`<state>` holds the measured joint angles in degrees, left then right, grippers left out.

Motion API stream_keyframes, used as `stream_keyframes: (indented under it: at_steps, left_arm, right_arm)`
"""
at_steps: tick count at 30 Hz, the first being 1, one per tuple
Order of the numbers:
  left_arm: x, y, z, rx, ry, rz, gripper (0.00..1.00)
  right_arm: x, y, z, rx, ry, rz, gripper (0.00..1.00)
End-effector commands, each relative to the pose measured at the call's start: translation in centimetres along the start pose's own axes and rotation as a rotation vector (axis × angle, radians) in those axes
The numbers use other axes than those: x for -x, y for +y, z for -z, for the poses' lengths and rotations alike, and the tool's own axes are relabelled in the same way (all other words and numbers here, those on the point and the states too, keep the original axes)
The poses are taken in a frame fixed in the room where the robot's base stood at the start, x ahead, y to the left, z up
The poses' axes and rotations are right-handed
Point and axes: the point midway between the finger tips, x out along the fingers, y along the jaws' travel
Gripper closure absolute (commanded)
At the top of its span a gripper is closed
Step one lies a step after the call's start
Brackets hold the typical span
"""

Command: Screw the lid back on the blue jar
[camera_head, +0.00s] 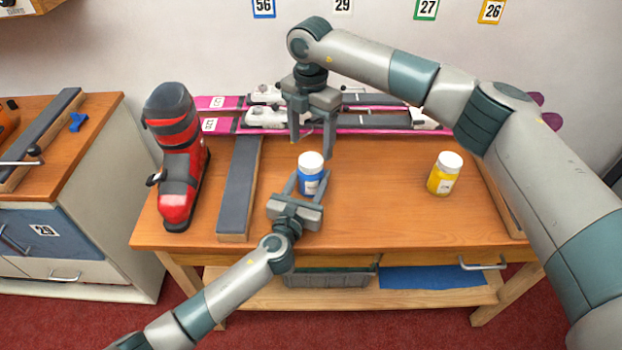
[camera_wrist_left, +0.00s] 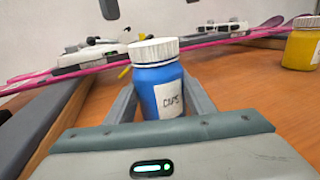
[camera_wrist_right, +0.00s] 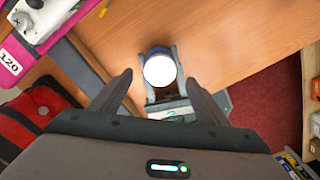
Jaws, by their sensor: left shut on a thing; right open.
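The blue jar (camera_head: 308,184) stands upright on the bench with a white lid (camera_head: 311,161) on its top. In the left wrist view the blue jar (camera_wrist_left: 160,92) has a label reading "CAPS", and its white lid (camera_wrist_left: 153,50) sits on it; I cannot tell how tight. My left gripper (camera_head: 304,184) is shut on the jar's body from the front. My right gripper (camera_head: 313,146) is open and empty, pointing down above the jar. In the right wrist view the white lid (camera_wrist_right: 160,71) shows beyond and between the open fingers.
A yellow jar (camera_head: 443,178) with a white lid stands to the right on the bench (camera_head: 385,215). A red and black ski boot (camera_head: 178,160) and a grey-topped bar (camera_head: 239,188) are at left. Pink skis (camera_head: 380,120) lie along the back. Bench between the jars is clear.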

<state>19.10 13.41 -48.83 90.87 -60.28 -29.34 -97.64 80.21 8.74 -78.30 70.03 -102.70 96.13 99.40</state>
Motion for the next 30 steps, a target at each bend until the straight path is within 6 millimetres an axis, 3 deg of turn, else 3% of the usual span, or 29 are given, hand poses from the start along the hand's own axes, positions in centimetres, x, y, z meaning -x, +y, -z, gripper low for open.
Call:
stream_keyframes:
  at_steps: [6,12,25,26,28,30]
  left_arm:
    - [0.0,0.0,0.1,0.000,0.001,0.000,1.00]
    - [0.0,0.0,0.1,0.000,0.001,0.000,1.00]
    - [0.0,0.0,0.1,0.000,0.001,0.000,1.00]
    - [0.0,0.0,0.1,0.000,0.001,0.000,0.44]
    - [0.0,0.0,0.1,0.000,0.001,0.000,0.29]
    - [0.0,0.0,0.1,0.000,0.001,0.000,0.29]
  right_arm:
    - [4.0,0.1,0.0,0.000,-0.001,-0.003,0.31]
    - [6.4,0.1,0.0,0.000,-0.001,-0.001,0.31]
    - [7.1,0.0,0.0,0.000,0.001,0.000,0.31]
    - [7.1,0.0,0.0,0.000,0.001,0.000,0.31]
    - [7.1,0.0,0.0,0.000,0.001,0.000,0.31]
    - [7.1,0.0,0.0,0.000,0.001,0.000,0.31]
